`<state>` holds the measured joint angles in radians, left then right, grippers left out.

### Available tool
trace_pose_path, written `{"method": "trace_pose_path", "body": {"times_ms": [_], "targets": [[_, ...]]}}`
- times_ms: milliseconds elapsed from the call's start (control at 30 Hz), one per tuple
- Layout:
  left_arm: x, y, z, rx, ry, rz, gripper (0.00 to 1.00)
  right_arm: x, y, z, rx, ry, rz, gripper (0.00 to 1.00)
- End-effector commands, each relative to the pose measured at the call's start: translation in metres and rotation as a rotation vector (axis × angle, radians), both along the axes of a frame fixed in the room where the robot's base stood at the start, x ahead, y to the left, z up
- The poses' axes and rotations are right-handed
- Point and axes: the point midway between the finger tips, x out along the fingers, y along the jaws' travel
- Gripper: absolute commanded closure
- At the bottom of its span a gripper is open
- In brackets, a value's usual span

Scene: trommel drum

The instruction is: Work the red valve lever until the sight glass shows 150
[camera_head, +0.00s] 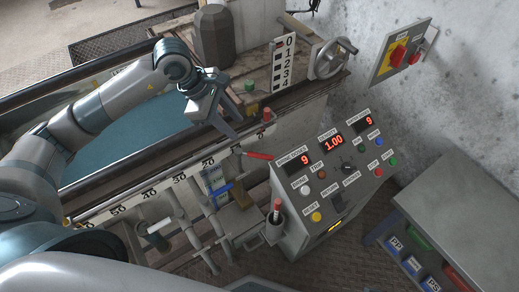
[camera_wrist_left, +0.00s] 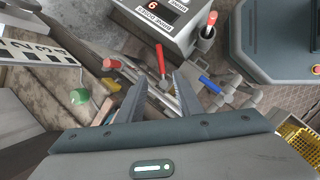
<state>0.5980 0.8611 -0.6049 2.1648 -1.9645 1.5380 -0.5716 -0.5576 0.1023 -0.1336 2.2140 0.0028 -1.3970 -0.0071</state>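The red lever (camera_head: 258,155) sticks out beside the control console's left edge; it also shows in the left wrist view (camera_wrist_left: 161,62), beyond my fingertips. My left gripper (camera_head: 232,128) is above and left of it. In the left wrist view its two fingers (camera_wrist_left: 160,88) are apart with nothing between them, and the lever is not gripped. My right gripper is not in view.
The console (camera_head: 325,185) shows 9, 1.00 and 9. A red-tipped handle (camera_head: 277,206) stands at its left side, and a blue lever (camera_head: 222,190) is among the pipes. A handwheel (camera_head: 334,58) and a 0-to-4 scale (camera_head: 284,64) are behind. A grey bench (camera_head: 465,200) stands right.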

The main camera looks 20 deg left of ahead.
Motion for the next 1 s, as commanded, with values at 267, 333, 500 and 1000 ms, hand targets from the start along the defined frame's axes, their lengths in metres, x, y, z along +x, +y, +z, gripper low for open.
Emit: {"method": "trace_pose_path", "body": {"times_ms": [267, 333, 500, 1000], "targets": [[0.001, -0.004, -0.008, -0.002, 0.002, 0.001, 0.68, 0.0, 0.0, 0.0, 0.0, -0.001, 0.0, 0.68], [0.003, -0.006, -0.014, -0.004, 0.004, 0.001, 0.68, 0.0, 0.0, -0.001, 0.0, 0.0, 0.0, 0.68], [0.007, -0.014, -0.034, -0.005, 0.004, 0.0, 0.68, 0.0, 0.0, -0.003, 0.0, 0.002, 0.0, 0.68], [0.027, -0.047, -0.115, -0.005, 0.004, 0.0, 0.68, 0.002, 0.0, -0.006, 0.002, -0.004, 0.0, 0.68]]}}
